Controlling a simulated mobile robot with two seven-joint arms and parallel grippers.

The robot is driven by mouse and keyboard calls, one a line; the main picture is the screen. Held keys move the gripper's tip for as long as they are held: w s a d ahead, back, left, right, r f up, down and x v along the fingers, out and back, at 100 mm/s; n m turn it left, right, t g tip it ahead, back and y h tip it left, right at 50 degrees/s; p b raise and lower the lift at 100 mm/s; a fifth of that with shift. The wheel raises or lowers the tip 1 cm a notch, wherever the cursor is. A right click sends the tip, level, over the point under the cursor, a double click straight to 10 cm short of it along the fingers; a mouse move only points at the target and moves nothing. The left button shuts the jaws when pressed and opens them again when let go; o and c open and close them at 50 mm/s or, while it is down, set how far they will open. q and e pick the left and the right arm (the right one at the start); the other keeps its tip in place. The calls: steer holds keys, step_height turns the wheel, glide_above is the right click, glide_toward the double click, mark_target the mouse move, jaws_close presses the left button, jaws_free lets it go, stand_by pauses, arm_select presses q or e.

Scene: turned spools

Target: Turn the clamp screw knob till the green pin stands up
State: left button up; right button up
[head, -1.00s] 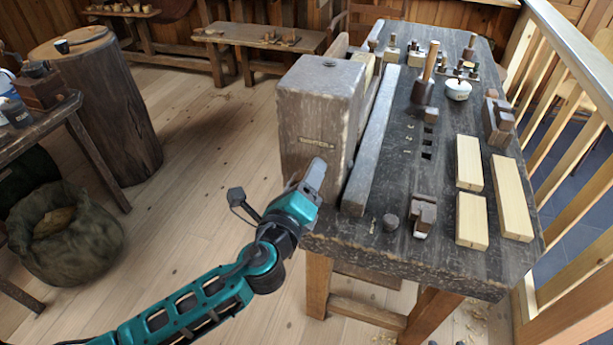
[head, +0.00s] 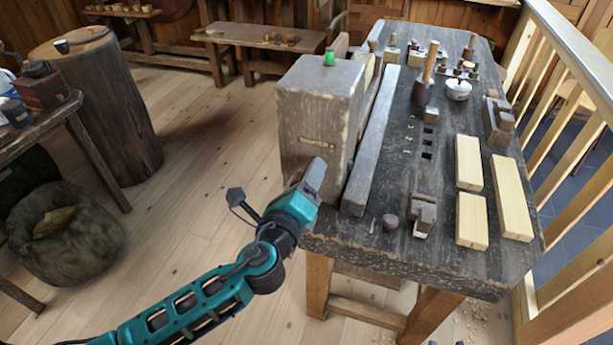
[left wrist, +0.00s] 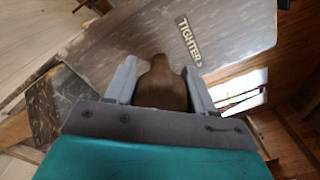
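The clamp is a big grey-brown wooden block (head: 315,110) at the left end of the workbench, with lettering on its front face. A green pin (head: 329,58) stands up out of its top. The brown clamp screw knob (left wrist: 161,88) shows in the left wrist view, below the word "TIGHTER" on the block's face. My left gripper (head: 318,170) is at the lower front of the block. In the head view the gripper hides the knob. My right gripper is not in view.
A wooden railing (head: 575,70) runs along the right. A sack (head: 65,235) and a stump (head: 110,115) stand left. Floor between is clear.

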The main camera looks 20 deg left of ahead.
arm_select(q)
steer(key=o, duration=0.4)
steer(key=shift+s+a, duration=0.1)
steer(key=shift+c, duration=0.2)
steer(key=shift+s, duration=0.4)
steer(key=s+b, duration=0.2)
steer(key=s, duration=1)
steer(key=shift+a, duration=0.2)
